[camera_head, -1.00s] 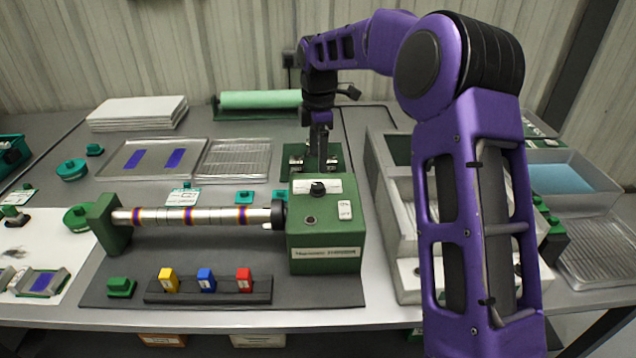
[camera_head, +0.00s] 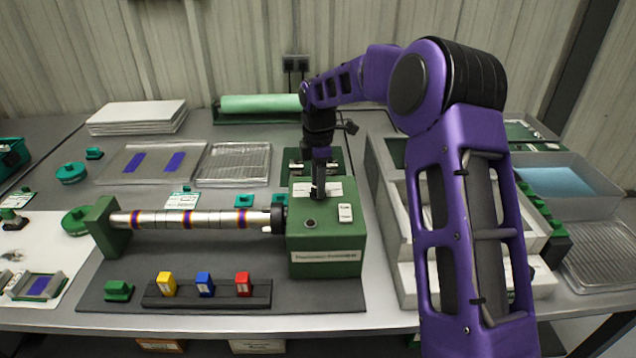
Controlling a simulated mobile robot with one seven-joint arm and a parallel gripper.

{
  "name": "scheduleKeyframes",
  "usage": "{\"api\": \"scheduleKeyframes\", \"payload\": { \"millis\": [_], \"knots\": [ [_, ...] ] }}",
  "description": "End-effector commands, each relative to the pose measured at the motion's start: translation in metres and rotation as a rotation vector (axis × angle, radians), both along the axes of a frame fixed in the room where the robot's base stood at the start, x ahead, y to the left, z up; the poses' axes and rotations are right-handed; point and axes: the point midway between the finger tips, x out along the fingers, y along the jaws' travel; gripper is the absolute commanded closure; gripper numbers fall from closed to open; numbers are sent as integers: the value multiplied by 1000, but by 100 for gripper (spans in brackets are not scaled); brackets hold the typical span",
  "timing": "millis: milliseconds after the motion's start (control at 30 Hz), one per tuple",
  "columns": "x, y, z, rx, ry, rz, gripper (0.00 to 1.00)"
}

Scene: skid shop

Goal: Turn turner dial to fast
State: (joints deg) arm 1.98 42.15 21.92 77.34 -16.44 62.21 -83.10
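The turner is a green box (camera_head: 326,241) with a steel shaft with coloured bands (camera_head: 170,219) running left to a green end stand (camera_head: 108,227). A white label plate (camera_head: 334,187) lies on top of the box, where the black dial sits. My gripper (camera_head: 318,192) points down onto this spot, with its tip at the dial. The dial is hidden behind the gripper, so its setting cannot be read. I cannot tell whether the fingers are open or closed on it. A dark round button (camera_head: 310,223) and a white switch (camera_head: 345,212) are in front of the dial.
A black rack (camera_head: 207,293) with yellow, blue and red blocks stands in front. Grey bins (camera_head: 402,268) stand right of the box, partly behind my arm. A wire rack (camera_head: 234,163) and a green roll (camera_head: 259,102) lie behind.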

Motion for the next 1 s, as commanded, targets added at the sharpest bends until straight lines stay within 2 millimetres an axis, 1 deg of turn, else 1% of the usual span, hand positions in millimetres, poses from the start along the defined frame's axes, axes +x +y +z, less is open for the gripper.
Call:
{"api": "scheduleKeyframes", "payload": {
  "millis": [33, 167, 200, 233, 467, 667, 867, 1000],
  "knots": [
    [0, 0, 0, 0, 0, 0, 68],
    [0, 0, 0, 0, 0, 0, 91],
    [0, 0, 0, 0, 0, 0, 98],
    [0, 0, 0, 0, 0, 0, 100],
    [0, 0, 0, 0, 0, -9, 100],
    [0, 1, 2, -1, 1, -66, 100],
    [0, 1, 2, 1, 0, -200, 100],
    [0, 1, 2, 0, 1, -325, 100]
  ]
}}
